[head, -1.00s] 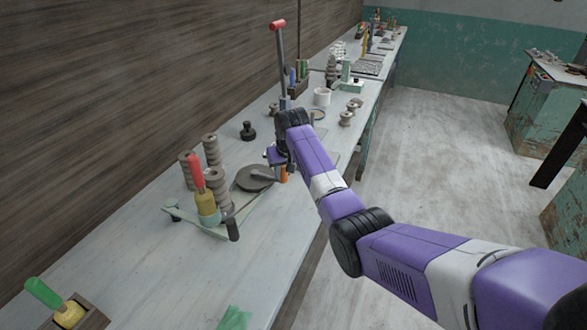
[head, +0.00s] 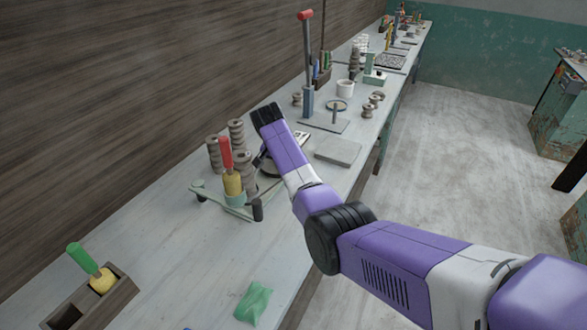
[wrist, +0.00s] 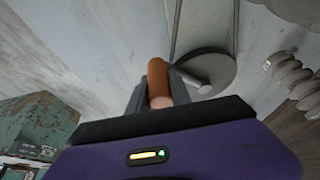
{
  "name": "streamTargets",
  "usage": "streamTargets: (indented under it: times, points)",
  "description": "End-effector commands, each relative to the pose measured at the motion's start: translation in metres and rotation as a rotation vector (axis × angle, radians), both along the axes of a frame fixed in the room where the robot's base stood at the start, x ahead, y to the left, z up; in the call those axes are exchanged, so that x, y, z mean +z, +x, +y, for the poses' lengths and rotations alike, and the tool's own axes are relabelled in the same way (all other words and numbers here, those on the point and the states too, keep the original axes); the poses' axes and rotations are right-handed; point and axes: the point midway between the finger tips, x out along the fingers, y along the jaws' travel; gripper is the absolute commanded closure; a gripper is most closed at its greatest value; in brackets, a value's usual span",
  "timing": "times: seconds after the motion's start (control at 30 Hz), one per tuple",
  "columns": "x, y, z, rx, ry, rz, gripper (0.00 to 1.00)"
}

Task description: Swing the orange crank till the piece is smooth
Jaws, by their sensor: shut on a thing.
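The orange crank handle (wrist: 157,78) stands between my jaws in the wrist view. My gripper (wrist: 159,90) is shut on it. Just beyond is a grey round disc (wrist: 222,70) with a short grey arm on it. In the head view my arm covers most of the disc (head: 272,171), and the orange handle is hidden behind my wrist. A pale green frame (head: 210,203) lies on the bench to the left of the disc. I cannot tell how smooth any clay piece is.
Stacks of grey-brown ribbed spools (head: 237,135) and a red-and-yellow tool (head: 232,183) stand close to the left of my wrist. A red-topped lever (head: 308,55) rises behind. A flat grey slab (head: 338,151) lies to the right. The near bench (head: 180,265) is mostly bare.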

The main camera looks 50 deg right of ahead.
Motion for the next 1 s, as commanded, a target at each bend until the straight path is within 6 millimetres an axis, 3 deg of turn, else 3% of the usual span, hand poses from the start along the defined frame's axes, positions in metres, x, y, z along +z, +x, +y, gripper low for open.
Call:
streamTargets:
  times: [0.27,0.8,0.83,0.93,1.0]
  points:
    - [-0.0025,0.0067,0.012,0.008,0.004,0.003,1.0]
    - [-0.0019,0.0082,0.0131,0.007,0.004,0.002,1.0]
    - [-0.0018,0.0082,0.0131,0.007,0.004,0.002,0.73]
    - [-0.0015,0.0083,0.0128,0.008,0.003,0.001,0.53]
    - [-0.0012,0.0083,0.0126,0.007,0.003,0.0,0.53]
